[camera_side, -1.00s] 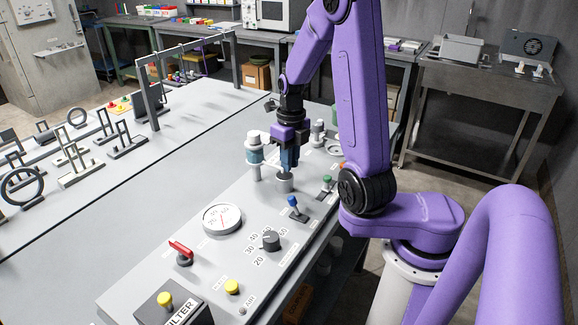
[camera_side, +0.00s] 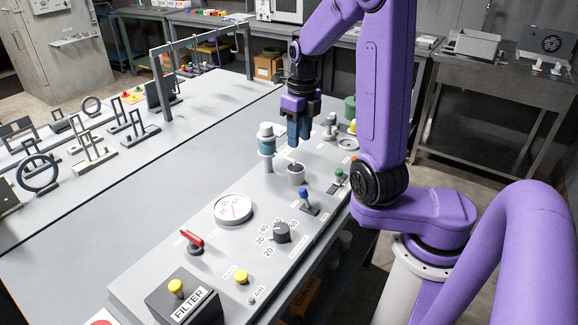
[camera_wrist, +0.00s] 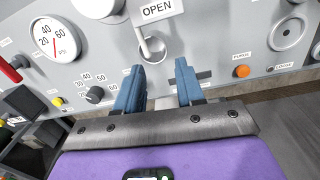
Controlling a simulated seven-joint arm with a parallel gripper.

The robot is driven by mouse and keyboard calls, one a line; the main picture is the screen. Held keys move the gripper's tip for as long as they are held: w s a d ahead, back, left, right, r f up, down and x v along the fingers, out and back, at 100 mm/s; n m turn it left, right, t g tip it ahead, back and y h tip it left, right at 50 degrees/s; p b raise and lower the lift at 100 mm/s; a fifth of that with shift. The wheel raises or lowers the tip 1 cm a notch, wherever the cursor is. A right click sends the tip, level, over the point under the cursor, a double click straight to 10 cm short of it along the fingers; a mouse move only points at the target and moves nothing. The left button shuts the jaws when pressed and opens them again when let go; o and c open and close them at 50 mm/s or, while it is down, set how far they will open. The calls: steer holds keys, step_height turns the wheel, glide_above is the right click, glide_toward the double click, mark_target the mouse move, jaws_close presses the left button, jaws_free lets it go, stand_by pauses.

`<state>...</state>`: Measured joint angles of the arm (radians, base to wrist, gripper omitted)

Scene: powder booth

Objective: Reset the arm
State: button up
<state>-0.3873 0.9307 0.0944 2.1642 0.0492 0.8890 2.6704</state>
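My gripper (camera_side: 299,143) has a purple body and blue fingers pointing down, with its tips above a round grey socket (camera_side: 296,176) that holds a small lever. In the wrist view my gripper (camera_wrist: 164,72) has its fingers apart with nothing between them. The socket and its pale lever (camera_wrist: 154,47) show just beyond the fingertips, below an "OPEN" label (camera_wrist: 157,10). The fingers do not touch the lever.
The grey panel carries a gauge (camera_side: 233,209), a dial knob (camera_side: 282,232), a blue-tipped switch (camera_side: 304,195), a red-handled valve (camera_side: 193,241) and a yellow-buttoned FILTER box (camera_side: 182,300). A teal-banded post (camera_side: 266,143) stands close left of the gripper.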

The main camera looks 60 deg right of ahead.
steer(key=s+a+n, duration=0.1)
steer(key=a+n, duration=0.3)
steer(key=n, duration=0.6)
steer(key=s+a+r+n, duration=0.1)
steer(key=s+a+n, duration=0.1)
steer(key=a+n, duration=0.5)
steer(key=s+a+n, duration=0.1)
steer(key=a+n, duration=0.1)
steer(key=n, duration=1)
steer(key=s+n, duration=1.6)
steer(key=n, duration=0.4)
steer(key=shift+a+r+n, duration=0.15)
steer(key=shift+a+n, duration=0.25)
steer(key=shift+a, duration=0.05)
